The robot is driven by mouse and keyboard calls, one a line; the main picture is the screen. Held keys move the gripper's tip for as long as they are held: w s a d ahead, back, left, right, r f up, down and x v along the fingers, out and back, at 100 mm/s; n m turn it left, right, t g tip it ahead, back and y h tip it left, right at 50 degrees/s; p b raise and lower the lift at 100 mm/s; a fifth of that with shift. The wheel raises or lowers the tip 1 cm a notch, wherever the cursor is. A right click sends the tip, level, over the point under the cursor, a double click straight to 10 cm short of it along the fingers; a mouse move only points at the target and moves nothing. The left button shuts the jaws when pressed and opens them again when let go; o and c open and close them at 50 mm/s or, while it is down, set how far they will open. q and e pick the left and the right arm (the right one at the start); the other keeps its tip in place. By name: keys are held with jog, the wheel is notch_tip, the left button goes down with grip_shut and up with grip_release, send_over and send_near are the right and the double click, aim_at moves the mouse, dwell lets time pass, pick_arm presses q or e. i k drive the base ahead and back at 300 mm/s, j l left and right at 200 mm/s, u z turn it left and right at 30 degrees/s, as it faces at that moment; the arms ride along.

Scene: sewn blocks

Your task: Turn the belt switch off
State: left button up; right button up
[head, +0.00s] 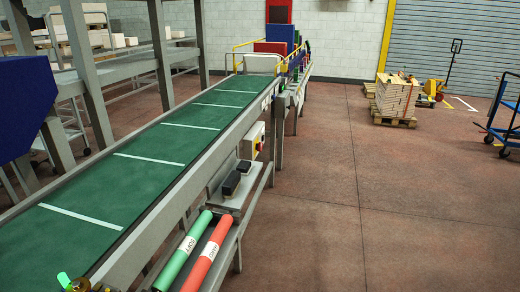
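The green conveyor belt (140,185) runs from the lower left toward the back, with white cross lines on it. A small yellow and light grey box (253,141) with a dark red spot is mounted on the belt frame's right side; it looks like the belt switch. It is too small to tell which position it is in. Neither of my grippers is in view.
Two black-topped pieces (237,178) sit on a grey shelf below the box. A green roll (183,252) and a red roll (208,254) lie nearer. A loaded pallet (397,98) and a blue cart (505,118) stand at right. The floor (400,200) right of the belt is clear.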

aim_at(259, 147)
jog(key=i+u, duration=0.1)
jog(key=u, duration=0.4)
jog(key=i+l+u, duration=0.45)
jog(key=i+l, duration=0.2)
jog(key=l, duration=0.15)
jog(key=i+l+u, duration=0.25)
jog(key=l, duration=0.25)
